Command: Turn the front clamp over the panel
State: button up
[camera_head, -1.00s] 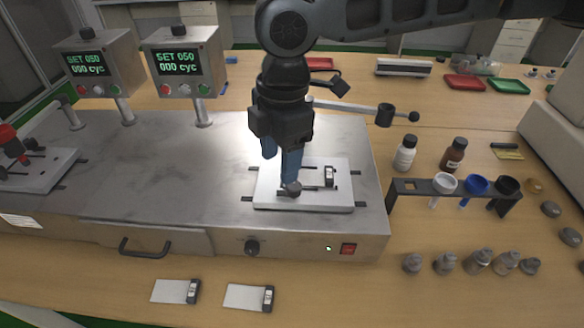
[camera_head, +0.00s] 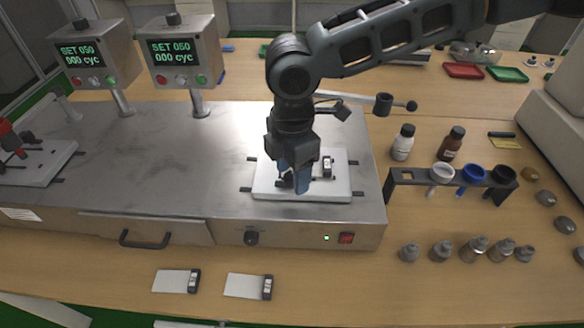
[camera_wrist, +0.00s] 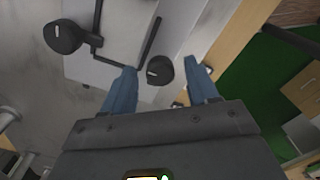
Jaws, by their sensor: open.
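The white fixture plate (camera_head: 330,192) lies on the right part of the grey steel machine. A small panel with a dark end piece (camera_head: 327,166) shows on it, partly hidden by my gripper. My gripper (camera_head: 297,184) is open over the plate, its blue fingers pointing down. In the wrist view, a round black clamp knob (camera_wrist: 160,70) shows between the fingertips (camera_wrist: 166,72), with gaps on both sides; I cannot tell whether the fingers are at its height. A black bar (camera_wrist: 150,42) runs close to it. A second black knob (camera_wrist: 62,36) is at upper left.
Two loose panels (camera_head: 174,281) (camera_head: 244,286) lie on the bench in front. Two control boxes (camera_head: 184,55) stand behind left. A rack with cups (camera_head: 410,179), bottles (camera_head: 403,143) and several metal weights (camera_head: 441,251) are at right. A lever arm (camera_head: 384,104) sticks out behind.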

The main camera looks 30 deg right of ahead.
jog(key=shift+c, duration=0.4)
jog(key=c, duration=1)
jog(key=shift+o, duration=0.2)
jog(key=shift+r+m+p, duration=0.1)
jog(key=shift+m+p, duration=0.3)
jog(key=m+p, duration=0.2)
jog(key=m, duration=0.1)
jog(key=shift+a+r, duration=0.1)
jog(key=m+p, duration=0.2)
jog(key=m, duration=0.2)
jog(key=shift+m, duration=0.3)
jog(key=m, duration=0.4)
jog(key=shift+f+m, duration=0.2)
jog(key=shift+m, duration=0.1)
jog(key=m, duration=0.4)
jog(key=shift+m, duration=0.4)
